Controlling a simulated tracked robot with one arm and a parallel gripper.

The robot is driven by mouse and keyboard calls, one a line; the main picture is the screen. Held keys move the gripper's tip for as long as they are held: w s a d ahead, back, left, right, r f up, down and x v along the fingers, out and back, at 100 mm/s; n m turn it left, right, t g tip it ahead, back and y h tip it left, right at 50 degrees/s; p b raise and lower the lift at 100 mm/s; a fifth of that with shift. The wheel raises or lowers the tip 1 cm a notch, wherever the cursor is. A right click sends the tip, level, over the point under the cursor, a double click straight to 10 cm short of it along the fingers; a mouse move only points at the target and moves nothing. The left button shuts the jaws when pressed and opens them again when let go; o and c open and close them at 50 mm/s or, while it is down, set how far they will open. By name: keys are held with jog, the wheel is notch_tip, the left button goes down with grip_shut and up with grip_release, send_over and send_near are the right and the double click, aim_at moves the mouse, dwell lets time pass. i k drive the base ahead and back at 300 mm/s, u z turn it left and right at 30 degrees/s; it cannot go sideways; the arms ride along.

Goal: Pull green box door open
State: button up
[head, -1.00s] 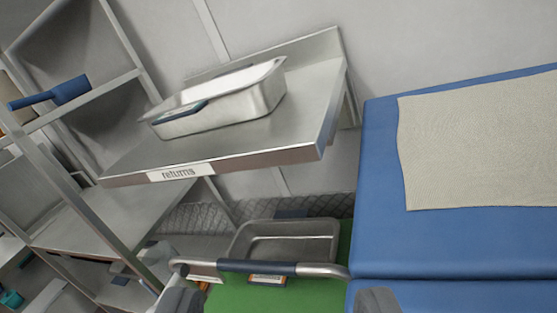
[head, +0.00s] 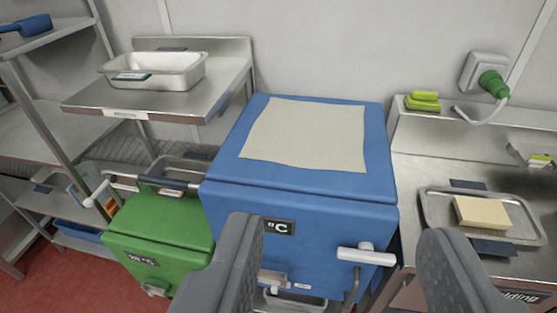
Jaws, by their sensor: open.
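The green box (head: 160,232) stands on the floor at the lower left, left of the blue box. Its front carries a dark temperature label and a small light latch near the bottom, partly cut off by the frame. A rail with a dark grip (head: 165,187) crosses above its top. My gripper (head: 345,255) is open and empty, its two grey fingers reaching up from the bottom edge in front of the blue box (head: 300,205). The left finger stands right of the green box and overlaps its right edge in the picture. I cannot tell how far apart they are.
The blue box has a white handle (head: 366,254) and a beige cloth (head: 305,133) on top. A steel shelf (head: 215,88) with a metal pan (head: 155,72) is behind left. A steel counter (head: 420,180) with a tray is at right. Red floor (head: 60,285) shows at lower left.

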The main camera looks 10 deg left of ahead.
aim_at(160, 270)
jog(key=u, duration=0.85)
